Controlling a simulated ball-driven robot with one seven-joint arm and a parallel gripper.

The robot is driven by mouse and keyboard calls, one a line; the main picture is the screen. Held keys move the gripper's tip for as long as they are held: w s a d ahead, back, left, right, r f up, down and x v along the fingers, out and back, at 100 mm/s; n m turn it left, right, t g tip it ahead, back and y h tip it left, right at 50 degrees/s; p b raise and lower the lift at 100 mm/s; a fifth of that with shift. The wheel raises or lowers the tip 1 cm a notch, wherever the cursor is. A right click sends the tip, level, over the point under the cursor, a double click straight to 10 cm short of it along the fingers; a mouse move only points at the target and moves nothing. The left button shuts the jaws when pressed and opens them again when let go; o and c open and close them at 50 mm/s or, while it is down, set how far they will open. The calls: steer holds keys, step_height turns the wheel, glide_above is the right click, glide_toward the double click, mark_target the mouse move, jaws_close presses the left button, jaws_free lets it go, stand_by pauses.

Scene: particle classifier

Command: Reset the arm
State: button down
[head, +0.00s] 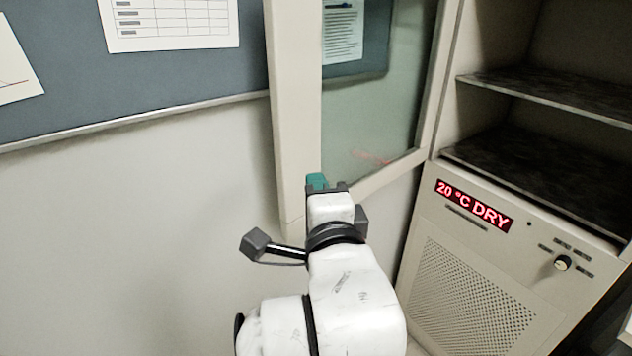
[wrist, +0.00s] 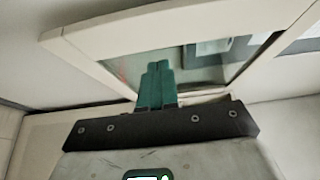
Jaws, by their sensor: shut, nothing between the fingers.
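My arm rises from the bottom of the head view, white with black joints. My gripper (head: 317,181) shows only as a small teal tip at the end of the arm, in front of the lower part of an open glass-paned door. In the wrist view my gripper (wrist: 157,70) has its two teal fingers side by side and touching, with nothing between them. The framed glass door (wrist: 75,45) lies beyond the fingertips; whether they touch it I cannot tell.
The door (head: 297,120) belongs to a beige cabinet with dark shelves (head: 545,92), a red "20 °C DRY" display (head: 474,205) and a knob (head: 563,263). A blue-grey board (head: 60,85) with papers hangs at left. Bare wall is below it.

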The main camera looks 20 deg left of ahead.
steer(key=s+a+b+v, duration=0.1)
steer(key=v, duration=0.6)
steer(key=d+f+n+g+h, duration=0.6)
steer(key=d+f+n+h, duration=0.1)
steer(key=d+f, duration=1.85)
steer(key=s+d+f+n+g, duration=0.1)
steer(key=s+d+f+g, duration=0.2)
steer(key=s, duration=0.5)
steer(key=s+d+f+n+g+h, duration=0.1)
steer(key=s+d+f+n+g, duration=0.1)
steer(key=s+d+f, duration=0.3)
steer(key=s+d+f+n+g, duration=0.2)
steer(key=s+d+f+g, duration=0.2)
steer(key=s+f, duration=0.3)
steer(key=s+d, duration=0.1)
steer(key=s, duration=0.4)
steer(key=shift+f, duration=0.3)
